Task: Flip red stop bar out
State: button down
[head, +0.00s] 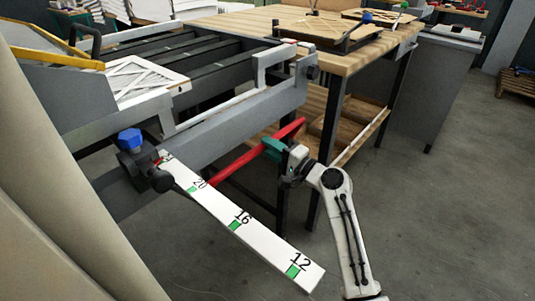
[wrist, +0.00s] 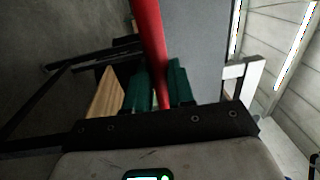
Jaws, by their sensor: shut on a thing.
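The red stop bar (head: 240,165) is a slim bar in front of the grey front beam of the machine, slanting from lower left to upper right in the head view. Its lower left end passes behind the white scale board, so its mount is hidden. My gripper (head: 275,149) has green fingers closed around the bar towards its upper right part. In the wrist view, the red stop bar (wrist: 149,38) runs down between the two green fingers of my gripper (wrist: 160,82), which are on either side of it.
A white scale board (head: 255,237) marked 20, 16 and 12 juts towards the lower right, with a blue knob (head: 130,138) at its upper end. The grey front beam (head: 235,125) lies behind the bar. A wooden workbench (head: 350,60) stands beyond.

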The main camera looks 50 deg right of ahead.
jog(key=shift+s+f, duration=0.55)
jog(key=c, duration=1)
grip_release()
jog(key=shift+o, duration=0.2)
jog(key=shift+r, duration=0.1)
jog(key=s+f, duration=0.1)
jog(key=s, duration=0.9)
jog(key=shift+s+d, duration=0.25)
jog(key=shift+s, duration=0.1)
